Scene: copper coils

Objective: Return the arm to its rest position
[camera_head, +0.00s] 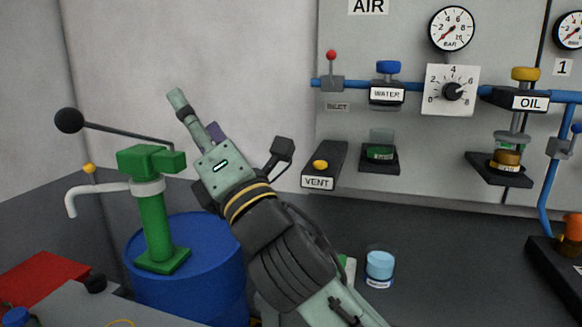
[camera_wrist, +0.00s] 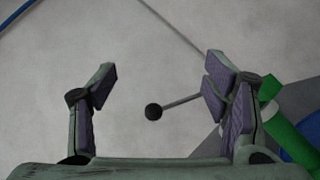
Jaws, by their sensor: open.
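My gripper (camera_head: 196,112) is raised in front of the pale wall in the head view, at the end of my arm, which reaches up and left from the bottom right. In the wrist view, my gripper (camera_wrist: 160,85) has its two purple-padded fingers spread wide apart, with nothing held between them. The gap shows the wall and, beyond, a black lever ball (camera_wrist: 153,112). In the head view, one finger points up and left; the other is mostly hidden behind it.
A green hand pump (camera_head: 155,215) with a black-knobbed lever (camera_head: 70,121) stands on a blue drum (camera_head: 200,285) left of my arm. A grey panel (camera_head: 350,45) with valves and gauges is at right. A light-blue jar (camera_head: 380,265) stands below. A red surface (camera_head: 40,280) is at lower left.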

